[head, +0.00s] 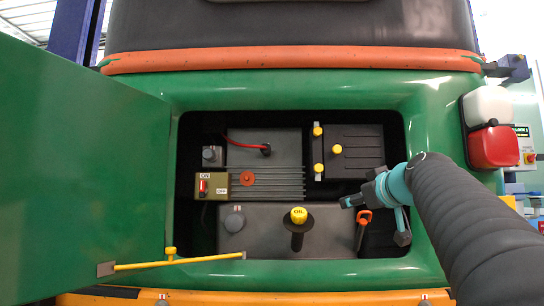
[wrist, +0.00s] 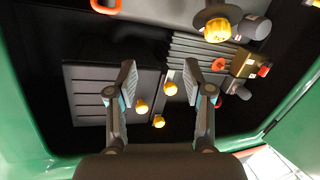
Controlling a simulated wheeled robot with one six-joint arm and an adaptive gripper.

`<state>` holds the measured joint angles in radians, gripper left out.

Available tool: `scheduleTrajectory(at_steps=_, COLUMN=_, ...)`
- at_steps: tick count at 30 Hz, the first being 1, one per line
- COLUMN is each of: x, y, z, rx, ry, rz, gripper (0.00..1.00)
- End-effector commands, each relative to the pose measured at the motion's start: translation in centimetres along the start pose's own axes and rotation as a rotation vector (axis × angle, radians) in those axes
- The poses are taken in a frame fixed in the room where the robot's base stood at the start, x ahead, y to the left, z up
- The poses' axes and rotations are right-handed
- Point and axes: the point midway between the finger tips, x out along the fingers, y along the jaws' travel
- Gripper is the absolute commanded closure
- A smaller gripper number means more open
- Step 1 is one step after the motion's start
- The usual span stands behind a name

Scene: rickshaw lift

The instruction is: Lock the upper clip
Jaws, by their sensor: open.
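The upper clip (head: 317,131) has a yellow knob at the upper left edge of the black ribbed box (head: 362,145). A like lower clip (head: 318,168) sits below it, and a third yellow knob (head: 337,149) is on the box between them. The wrist view is turned over: there the upper clip (wrist: 158,121) is lowest and the lower clip (wrist: 170,88) highest. My gripper (head: 374,218) is open and empty in the bay's lower right, below the box. In the wrist view its fingers (wrist: 160,84) frame the knobs with a gap. Whether the clip is locked is unclear.
An open green door (head: 80,175) stands at left, with a yellow rod (head: 180,262) along the bay's bottom edge. The yellow-capped oil filler (head: 298,216), an orange handle (head: 362,218) and an ON/OFF switch box (head: 212,186) are nearby. The green bay rim surrounds everything.

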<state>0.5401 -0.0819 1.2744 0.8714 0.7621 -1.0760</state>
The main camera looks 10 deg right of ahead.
Motion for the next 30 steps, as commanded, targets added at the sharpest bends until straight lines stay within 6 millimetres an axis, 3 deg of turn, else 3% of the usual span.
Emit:
scheduleTrajectory(at_steps=3, x=-1.7, y=0.9, z=-7.0, rx=-0.204, ry=0.166, rz=0.033, gripper=0.49)
scheduleTrajectory(at_steps=6, x=-4.1, y=0.6, z=-11.9, rx=-0.378, ry=0.281, rz=0.075, gripper=0.49)
scheduleTrajectory(at_steps=8, x=-5.0, y=0.5, z=-13.6, rx=-0.468, ry=0.324, rz=0.100, gripper=0.49)
scheduleTrajectory(at_steps=15, x=-5.4, y=0.6, z=-14.5, rx=-0.698, ry=0.345, rz=0.157, gripper=0.49)
scheduleTrajectory(at_steps=20, x=-5.0, y=0.6, z=-14.7, rx=-0.734, ry=0.342, rz=0.162, gripper=0.49)
scheduleTrajectory(at_steps=30, x=0.0, y=0.7, z=-16.9, rx=-0.733, ry=0.340, rz=0.158, gripper=0.49)
